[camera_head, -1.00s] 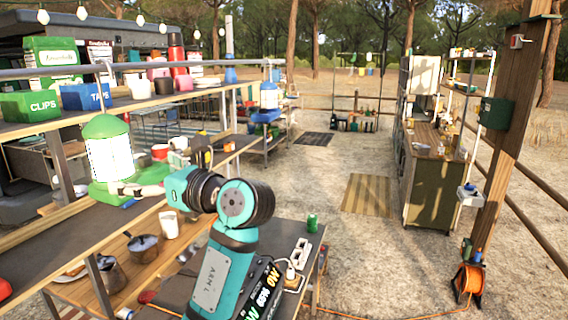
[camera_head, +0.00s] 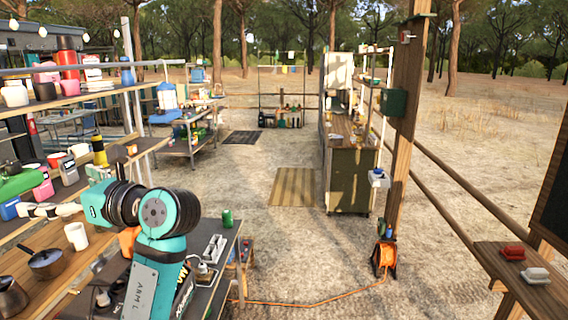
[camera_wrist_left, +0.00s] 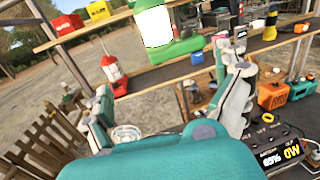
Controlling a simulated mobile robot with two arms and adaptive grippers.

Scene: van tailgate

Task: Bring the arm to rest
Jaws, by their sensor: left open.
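My left arm (camera_head: 165,225), teal with dark joints, rises from the lower middle of the head view and bends left. Its gripper (camera_head: 38,210) is pale and small there, in front of the shelf near a green base at the left edge. In the left wrist view the gripper (camera_wrist_left: 165,85) is open, with its fingers spread and nothing between them. A lantern (camera_wrist_left: 155,25) with a glowing white body and green base stands on a shelf beyond the fingers. I cannot see my right gripper.
A worktop with a green can (camera_head: 227,217) and a power strip (camera_head: 214,248) lies close by my arm. A white cup (camera_head: 76,236) and a pan (camera_head: 47,263) stand on the lower shelf. An orange cable reel (camera_head: 385,257) stands by the post.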

